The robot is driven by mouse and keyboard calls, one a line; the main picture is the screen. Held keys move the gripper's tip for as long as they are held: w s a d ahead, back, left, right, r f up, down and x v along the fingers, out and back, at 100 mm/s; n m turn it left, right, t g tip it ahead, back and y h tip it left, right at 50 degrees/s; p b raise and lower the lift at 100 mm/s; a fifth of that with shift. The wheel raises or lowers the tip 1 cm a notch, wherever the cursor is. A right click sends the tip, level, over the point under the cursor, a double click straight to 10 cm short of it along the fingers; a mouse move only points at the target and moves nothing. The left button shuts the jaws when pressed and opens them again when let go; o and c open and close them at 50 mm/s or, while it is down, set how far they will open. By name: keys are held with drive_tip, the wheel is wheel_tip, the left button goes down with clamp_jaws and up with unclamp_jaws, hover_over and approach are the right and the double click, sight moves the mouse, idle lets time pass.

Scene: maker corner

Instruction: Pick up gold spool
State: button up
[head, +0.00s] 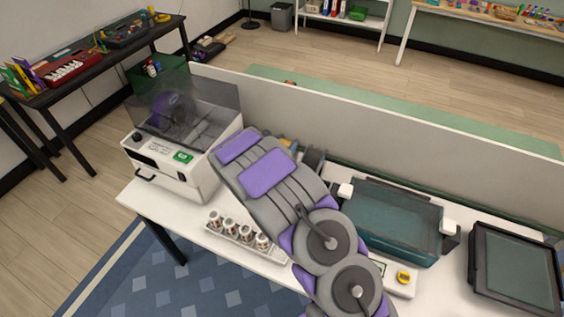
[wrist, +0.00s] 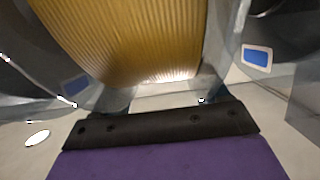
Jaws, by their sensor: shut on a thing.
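The gold spool (wrist: 130,35) fills the upper middle of the wrist view, with its ribbed, wound surface close to the camera. My gripper (wrist: 165,68) is shut on it, with a grey finger bearing a blue patch on each side. In the head view, my grey and purple arm reaches over the white table and hides the gripper. A small gold-yellow patch (head: 287,143) shows just beyond the arm; I cannot tell if it is the same spool. The spool's underside and any contact with the table are hidden.
A white machine with a clear lid (head: 160,165) stands left of my arm. A tray of several small jars (head: 213,228) lies in front. A teal bin (head: 395,222) and a dark framed panel (head: 515,270) are at right. A grey partition (head: 400,130) runs behind.

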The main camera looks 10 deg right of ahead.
drive_tip(key=shift+a, duration=0.25)
drive_tip(key=c, duration=0.6)
clamp_jaws()
